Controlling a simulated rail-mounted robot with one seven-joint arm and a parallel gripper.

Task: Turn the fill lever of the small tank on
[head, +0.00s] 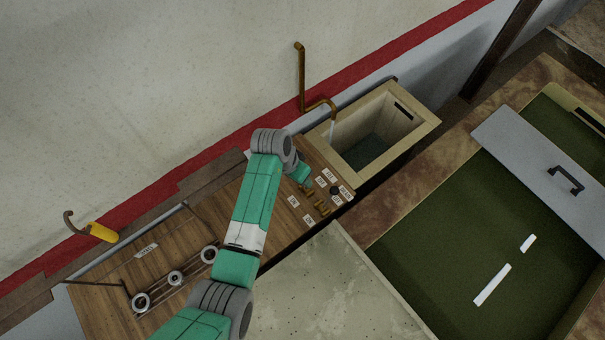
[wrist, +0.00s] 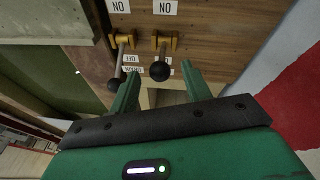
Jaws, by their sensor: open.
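In the wrist view two brass-based levers with black knobs stand on a wooden panel: a left lever (wrist: 121,57) and a right lever (wrist: 162,51). I cannot tell which one is the fill lever. My gripper (wrist: 161,75) is open, its two green fingers on either side of the right lever's black knob; contact cannot be judged. The left lever's knob is just outside the left finger. In the head view my arm partly covers the wooden panel (head: 180,240). The small tank (head: 425,117) is an open cream box; a thin pale streak shows below the pipe (head: 303,80) above it.
White labels (head: 293,201) lie around the brass fittings (head: 322,207). A yellow-handled hook (head: 102,232) is at the wall, far left. Rollers (head: 175,278) sit on the panel's left part. A green-bottomed basin (head: 430,270) with a grey lid (head: 550,170) lies at right.

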